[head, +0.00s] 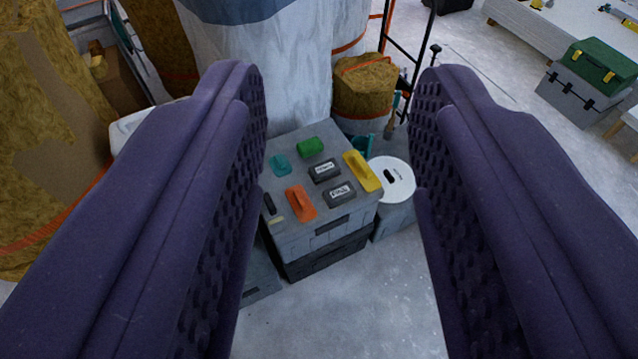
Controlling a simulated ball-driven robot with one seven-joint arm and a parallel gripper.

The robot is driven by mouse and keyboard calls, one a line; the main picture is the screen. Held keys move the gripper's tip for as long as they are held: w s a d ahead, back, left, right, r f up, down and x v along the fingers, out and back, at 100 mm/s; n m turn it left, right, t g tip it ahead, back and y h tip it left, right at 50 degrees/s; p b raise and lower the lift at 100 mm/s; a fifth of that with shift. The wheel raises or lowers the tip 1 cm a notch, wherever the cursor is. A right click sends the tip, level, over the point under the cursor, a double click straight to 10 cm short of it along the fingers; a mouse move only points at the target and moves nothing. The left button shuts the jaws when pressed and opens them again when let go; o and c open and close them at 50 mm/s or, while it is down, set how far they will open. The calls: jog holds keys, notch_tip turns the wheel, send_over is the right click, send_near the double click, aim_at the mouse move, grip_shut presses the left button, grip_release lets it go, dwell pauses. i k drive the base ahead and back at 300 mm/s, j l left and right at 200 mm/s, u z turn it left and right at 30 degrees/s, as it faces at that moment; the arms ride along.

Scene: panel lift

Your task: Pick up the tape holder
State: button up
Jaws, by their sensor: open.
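My gripper (340,85) is open, with its two purple padded fingers wide apart and nothing between them. Beyond the gap, and well below it, several small items lie on top of a grey tool case (298,246). A small teal item (281,164) lies at the left of the lid, with a green item (311,147) behind it. Two dark grey pieces with white labels (324,171) (339,193) lie near the middle. I cannot tell for sure which one is the tape holder. The left finger hides the lid's left edge.
Also on the lid are an orange float (300,203) and a yellow float (362,172). A white-lidded bucket (391,180) stands right of the case. Wrapped insulation rolls (365,86) stand behind. A green toolbox (601,65) is at the far right. Floor (345,315) in front is clear.

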aim_at(272, 213)
jog(key=u, duration=0.4)
jog(key=z, duration=3.75)
jog(key=u, duration=3.75)
jog(key=i, duration=0.4)
